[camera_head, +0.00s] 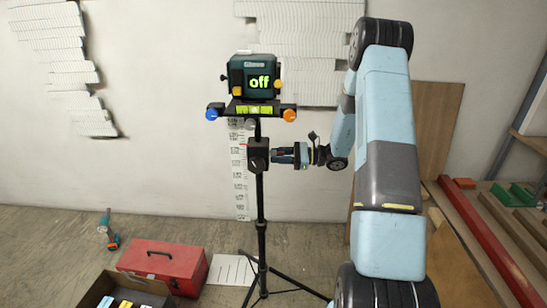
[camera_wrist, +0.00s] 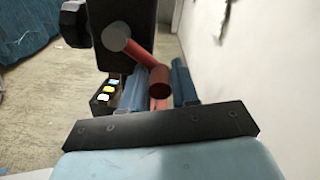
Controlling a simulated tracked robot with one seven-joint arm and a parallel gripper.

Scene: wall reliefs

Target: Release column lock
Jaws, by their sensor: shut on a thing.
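A black tripod stands by the wall with a black lock collar (camera_head: 258,155) on its column (camera_head: 260,210). In the wrist view the collar (camera_wrist: 113,65) is a dark upright block with a black knob (camera_wrist: 74,22) at its left. A red lock lever (camera_wrist: 138,54) with a grey round pivot slants down to the right from it. My gripper (camera_head: 277,155) reaches the collar from the right. In the wrist view its blue fingers (camera_wrist: 181,84) stand on both sides of the lever's red end, shut on it. The contact faces are partly hidden.
Tripod legs (camera_head: 292,280) spread on the floor. A red toolbox (camera_head: 162,264), an open box (camera_head: 127,288) and a drill (camera_head: 109,230) lie left. Timber and a red beam (camera_head: 475,235) lie right.

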